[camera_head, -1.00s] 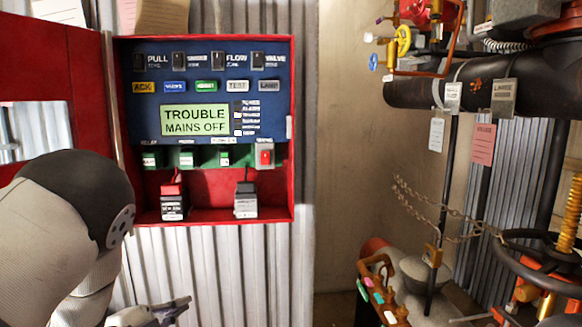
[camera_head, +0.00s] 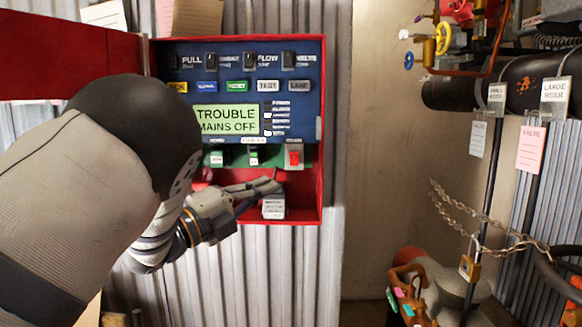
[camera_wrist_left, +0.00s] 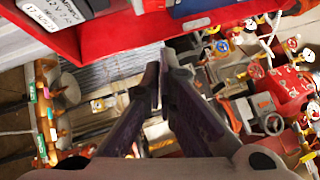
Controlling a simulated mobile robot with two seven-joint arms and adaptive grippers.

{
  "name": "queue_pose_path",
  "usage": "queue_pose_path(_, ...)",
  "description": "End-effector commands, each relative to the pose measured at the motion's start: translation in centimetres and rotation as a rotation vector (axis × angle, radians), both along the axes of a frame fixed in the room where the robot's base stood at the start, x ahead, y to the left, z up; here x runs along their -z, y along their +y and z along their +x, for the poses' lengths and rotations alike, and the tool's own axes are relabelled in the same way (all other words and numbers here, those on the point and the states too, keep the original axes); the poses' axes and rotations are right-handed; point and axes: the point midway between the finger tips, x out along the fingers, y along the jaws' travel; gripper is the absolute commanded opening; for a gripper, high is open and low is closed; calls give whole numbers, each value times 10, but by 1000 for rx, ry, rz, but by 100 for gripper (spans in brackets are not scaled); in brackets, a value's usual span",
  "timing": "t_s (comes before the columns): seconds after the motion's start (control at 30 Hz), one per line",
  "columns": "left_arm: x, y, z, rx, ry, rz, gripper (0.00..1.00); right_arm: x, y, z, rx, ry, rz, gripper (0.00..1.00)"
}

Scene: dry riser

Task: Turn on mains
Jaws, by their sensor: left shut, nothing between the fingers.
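The red alarm panel box (camera_head: 321,200) hangs on the corrugated wall with its door swung open to the left. Its green screen (camera_head: 240,118) reads TROUBLE MAINS OFF. A red rocker switch in a grey housing (camera_head: 294,157) sits at the right end of the green strip, below the screen. My left gripper (camera_head: 276,183) is shut and empty, its tips at the lower part of the box, below and slightly left of the switch. The left wrist view shows its closed fingers (camera_wrist_left: 162,66) near the box's red lower edge (camera_wrist_left: 135,42). My right gripper is out of view.
A grey-white battery (camera_head: 273,208) stands on the box floor just below my left fingertips. My forearm hides the box's lower left. To the right are a black pipe (camera_head: 465,88), hanging tags, a chain and a padlock (camera_head: 470,268).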

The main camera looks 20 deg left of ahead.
Motion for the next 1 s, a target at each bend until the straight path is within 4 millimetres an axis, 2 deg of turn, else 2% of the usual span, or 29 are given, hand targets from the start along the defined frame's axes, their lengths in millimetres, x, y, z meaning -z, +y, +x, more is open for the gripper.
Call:
queue_pose_path(0.3,-11,-36,60,3,3,-1,0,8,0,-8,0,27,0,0)
queue_pose_path(0.5,-21,-27,88,0,4,-1,0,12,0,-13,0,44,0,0)
queue_pose_path(0.63,-25,-25,95,0,2,0,0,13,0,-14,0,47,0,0)
queue_pose_path(1.0,-26,-24,98,0,5,-2,0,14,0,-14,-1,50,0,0)
